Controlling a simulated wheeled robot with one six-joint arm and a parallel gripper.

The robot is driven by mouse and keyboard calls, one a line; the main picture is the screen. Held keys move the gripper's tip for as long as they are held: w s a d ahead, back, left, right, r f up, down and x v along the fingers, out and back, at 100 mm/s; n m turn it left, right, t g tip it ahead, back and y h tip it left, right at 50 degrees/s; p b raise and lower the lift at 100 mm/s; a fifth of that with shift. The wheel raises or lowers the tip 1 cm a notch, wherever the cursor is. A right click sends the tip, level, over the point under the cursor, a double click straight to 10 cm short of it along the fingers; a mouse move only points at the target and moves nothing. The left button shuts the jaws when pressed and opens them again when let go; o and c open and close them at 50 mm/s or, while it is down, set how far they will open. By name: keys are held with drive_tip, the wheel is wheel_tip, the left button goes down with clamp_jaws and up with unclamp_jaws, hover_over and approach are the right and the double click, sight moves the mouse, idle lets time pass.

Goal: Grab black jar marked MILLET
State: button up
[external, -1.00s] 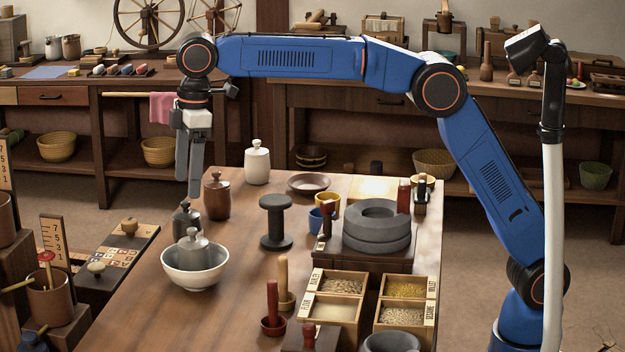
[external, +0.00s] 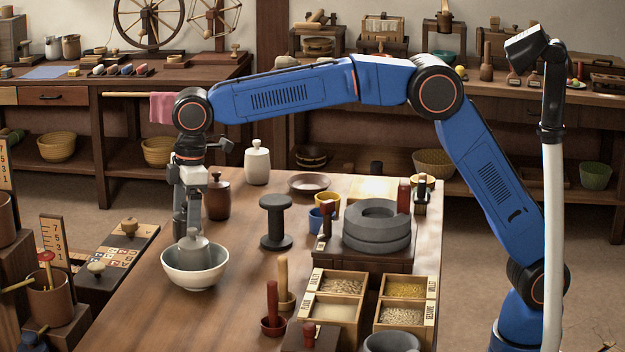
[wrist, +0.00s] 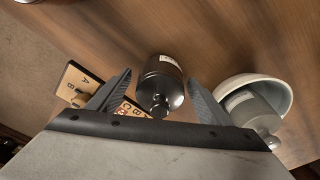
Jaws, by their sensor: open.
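The black jar (wrist: 161,78) shows in the wrist view, with a small pale label on it that is too small to read. It stands between the two spread fingers of my gripper (wrist: 160,92), with a gap on both sides. In the external view my gripper (external: 187,215) points down at the table's left edge and mostly hides the black jar. The gripper is open and holds nothing.
A white bowl (external: 194,278) with a grey lidded jar (external: 195,246) in it stands close by; the bowl also shows in the wrist view (wrist: 278,88). A brown jar (external: 217,197) and a white jar (external: 257,163) stand behind. A dark spool (external: 276,222) stands right.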

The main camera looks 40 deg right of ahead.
drive_tip(key=shift+f, duration=0.55)
drive_tip(key=shift+c, duration=0.6)
drive_tip(key=shift+a, duration=0.1)
drive_tip(key=c, duration=1.2)
